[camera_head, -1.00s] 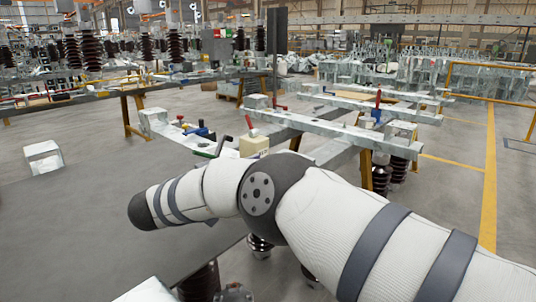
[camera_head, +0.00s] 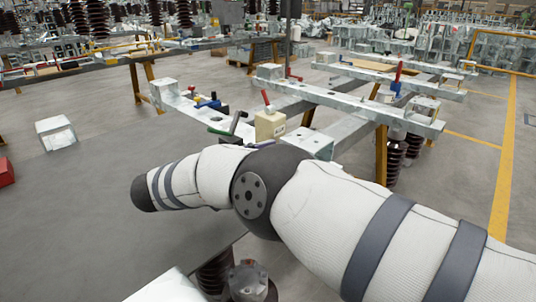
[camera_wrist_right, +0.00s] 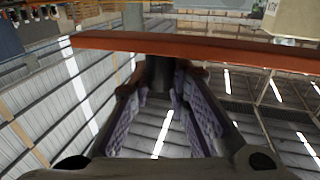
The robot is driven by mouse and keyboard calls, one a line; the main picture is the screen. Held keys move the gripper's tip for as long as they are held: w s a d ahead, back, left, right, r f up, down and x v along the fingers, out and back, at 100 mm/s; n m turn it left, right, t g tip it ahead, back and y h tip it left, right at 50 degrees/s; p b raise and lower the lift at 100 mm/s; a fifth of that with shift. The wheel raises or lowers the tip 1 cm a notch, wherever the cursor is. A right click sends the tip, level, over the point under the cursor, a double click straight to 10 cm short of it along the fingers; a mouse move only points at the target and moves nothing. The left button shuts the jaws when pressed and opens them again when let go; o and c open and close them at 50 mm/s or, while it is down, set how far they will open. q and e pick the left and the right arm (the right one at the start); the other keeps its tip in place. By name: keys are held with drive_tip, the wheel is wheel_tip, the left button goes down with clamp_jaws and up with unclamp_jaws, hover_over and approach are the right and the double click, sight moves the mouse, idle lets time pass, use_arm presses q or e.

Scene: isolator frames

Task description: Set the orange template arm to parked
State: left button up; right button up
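The orange template arm (camera_wrist_right: 230,52) crosses the upper part of the right wrist view as a long flat bar. A dark round handle (camera_wrist_right: 161,76) shows just below the bar. My right gripper (camera_wrist_right: 160,88) has its two purple-padded fingers on either side of this handle, with no clear gap at the tips, so it looks shut on it. In the head view my white right arm comes in from the right and hides the right gripper; I cannot make out the orange arm there. My left gripper is not in view.
A metal frame (camera_head: 350,103) carries a beige box (camera_head: 270,125) with a red lever and a dark-handled clamp (camera_head: 235,125) with a green part. A pale metal block (camera_head: 56,133) and a red block (camera_head: 6,172) stand at the left. Yellow lines mark the floor at right.

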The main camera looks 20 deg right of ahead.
drive_tip(key=o, duration=0.4)
drive_tip(key=shift+a, duration=0.15)
wheel_tip(320, 180, up, 10)
idle(0.4)
